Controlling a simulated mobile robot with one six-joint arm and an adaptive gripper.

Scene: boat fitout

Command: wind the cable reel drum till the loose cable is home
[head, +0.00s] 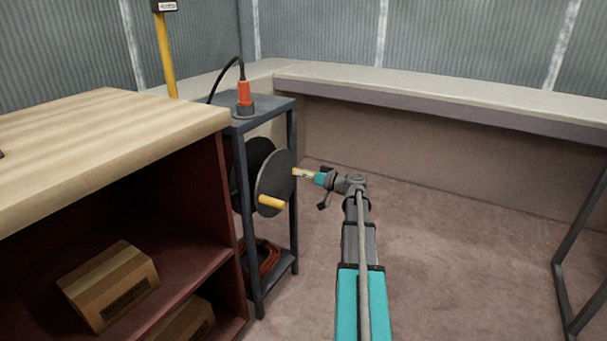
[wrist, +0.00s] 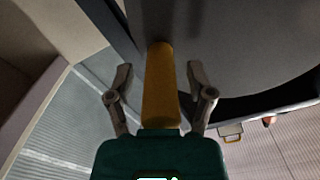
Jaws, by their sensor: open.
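The cable reel drum (head: 274,170) is a dark grey disc pair set upright in a grey metal stand. One yellow handle (head: 271,203) sticks out from the lower part of its face. A second yellow piece (head: 303,173) shows at the face's right edge, at my gripper (head: 314,175). In the wrist view, a yellow handle (wrist: 160,88) runs from the drum face (wrist: 225,45) between the fingers of my gripper (wrist: 160,75). The fingers are open, with a gap on each side of it. A black cable (head: 222,74) arches from a red plug (head: 244,93) on the stand's top.
An orange-red coil (head: 267,258) lies on the stand's lower shelf (head: 275,276). A wooden-topped bench (head: 105,135) with boxes (head: 110,285) inside stands close on the left. A long counter (head: 430,88) runs along the back.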

